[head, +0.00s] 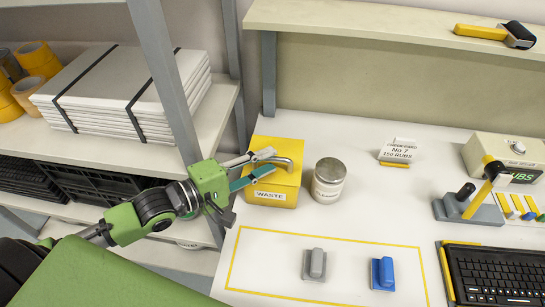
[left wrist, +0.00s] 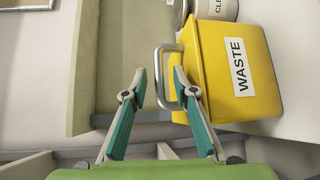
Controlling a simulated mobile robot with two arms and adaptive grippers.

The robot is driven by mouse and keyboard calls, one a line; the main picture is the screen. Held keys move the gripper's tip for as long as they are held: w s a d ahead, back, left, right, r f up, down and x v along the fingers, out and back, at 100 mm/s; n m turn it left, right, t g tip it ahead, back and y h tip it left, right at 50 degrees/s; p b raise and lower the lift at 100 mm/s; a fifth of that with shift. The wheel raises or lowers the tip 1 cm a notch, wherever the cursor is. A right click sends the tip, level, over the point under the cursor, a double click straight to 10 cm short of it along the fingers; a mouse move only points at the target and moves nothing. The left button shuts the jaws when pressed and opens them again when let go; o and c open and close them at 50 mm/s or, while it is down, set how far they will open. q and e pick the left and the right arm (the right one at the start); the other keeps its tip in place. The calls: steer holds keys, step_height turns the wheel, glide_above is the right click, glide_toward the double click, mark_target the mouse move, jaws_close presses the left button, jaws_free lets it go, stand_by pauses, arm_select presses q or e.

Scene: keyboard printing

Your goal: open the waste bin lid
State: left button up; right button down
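The yellow waste bin (head: 276,184) stands at the back left corner of the white table, with a white WASTE label on its front. Its lid looks shut. A bent metal handle (left wrist: 160,75) sticks up from the lid. My left gripper (head: 268,166) is over the bin's top with its fingers spread. In the left wrist view the gripper (left wrist: 160,86) is open, and the handle lies between the two fingertips, with a gap on the left side. Contact with the right fingertip cannot be told. My right gripper is not in view.
A lidded tin (head: 328,181) stands close to the bin's right. A grey post (head: 269,75) rises behind it, and a shelf (head: 370,28) runs above the table. Grey (head: 316,264) and blue (head: 382,273) stamps lie in a yellow-outlined area in front.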

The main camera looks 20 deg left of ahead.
arm_select(q)
steer(key=shift+x, duration=1.3)
steer(key=shift+c, duration=0.2)
jaws_close()
